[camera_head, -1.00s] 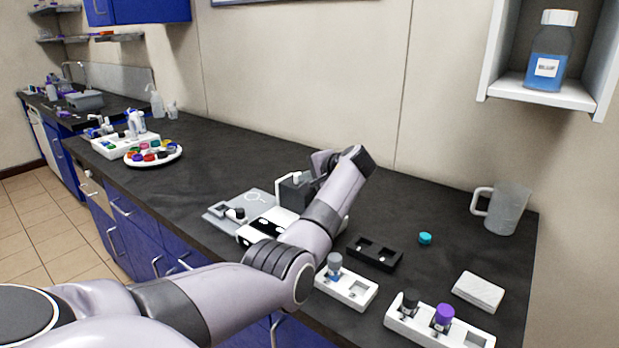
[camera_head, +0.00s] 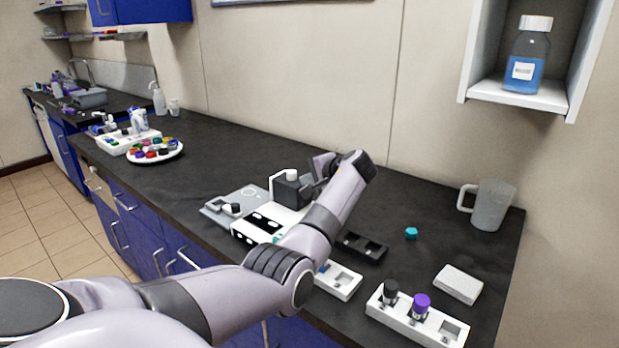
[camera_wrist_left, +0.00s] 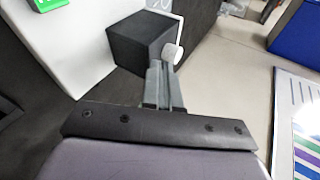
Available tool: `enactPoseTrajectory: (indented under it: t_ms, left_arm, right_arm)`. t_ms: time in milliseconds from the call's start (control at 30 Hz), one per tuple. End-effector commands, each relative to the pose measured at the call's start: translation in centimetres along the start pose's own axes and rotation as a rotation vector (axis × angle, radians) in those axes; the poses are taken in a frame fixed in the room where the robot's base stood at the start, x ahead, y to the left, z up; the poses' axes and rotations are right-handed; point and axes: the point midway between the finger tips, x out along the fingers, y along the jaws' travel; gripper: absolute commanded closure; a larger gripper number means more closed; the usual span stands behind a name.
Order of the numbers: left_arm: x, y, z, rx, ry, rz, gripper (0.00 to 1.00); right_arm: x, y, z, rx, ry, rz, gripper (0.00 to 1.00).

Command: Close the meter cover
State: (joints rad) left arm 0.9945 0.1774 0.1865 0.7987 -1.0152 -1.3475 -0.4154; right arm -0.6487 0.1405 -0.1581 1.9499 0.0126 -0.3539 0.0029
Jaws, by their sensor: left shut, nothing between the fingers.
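The meter looks to be the white device (camera_head: 258,228) with dark panels on the bench in the head view. A black box (camera_head: 290,190) stands at its back, with a white bar beside it. I cannot tell for sure whether this box is the cover. In the left wrist view the black box (camera_wrist_left: 138,42) has a round white knob (camera_wrist_left: 172,56) on its side. My left gripper (camera_wrist_left: 160,84) is shut and empty, its fingertips close to the box and just below the knob; contact is unclear. In the head view my wrist hides the fingertips. My right gripper is not in view.
A grey plate (camera_head: 224,208) lies left of the meter. A black rack (camera_head: 360,248), a white rack (camera_head: 345,284), a vial rack (camera_head: 400,320), a teal cap (camera_head: 411,233), a white block (camera_head: 459,284) and a mug (camera_head: 492,206) stand right. The bench behind is clear.

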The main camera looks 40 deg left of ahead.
Motion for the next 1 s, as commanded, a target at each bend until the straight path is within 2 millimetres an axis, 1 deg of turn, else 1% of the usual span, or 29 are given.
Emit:
enactPoseTrajectory:
  t_ms: [33, 300, 400, 500, 667, 1000]
  left_arm:
    - [-1.2, 0.1, -0.2, -0.002, 0.008, -0.002, 1.00]
    - [-6.4, 0.1, -0.2, -0.002, 0.008, -0.002, 1.00]
    - [-7.9, 0.1, -0.1, -0.001, 0.006, 0.000, 1.00]
    - [-8.9, 0.1, -0.1, -0.001, 0.005, 0.000, 1.00]
    - [-9.5, 0.1, -0.1, 0.000, 0.005, 0.000, 1.00]
    - [-9.5, 0.1, -0.1, 0.000, 0.004, 0.000, 1.00]
  right_arm:
    - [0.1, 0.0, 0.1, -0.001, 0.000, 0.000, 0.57]
    - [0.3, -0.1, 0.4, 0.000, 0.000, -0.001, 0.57]
    - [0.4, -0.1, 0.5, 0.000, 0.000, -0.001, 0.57]
    - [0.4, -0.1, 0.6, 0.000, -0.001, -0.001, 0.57]
    - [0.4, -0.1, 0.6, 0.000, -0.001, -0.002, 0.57]
    - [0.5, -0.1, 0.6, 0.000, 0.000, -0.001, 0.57]
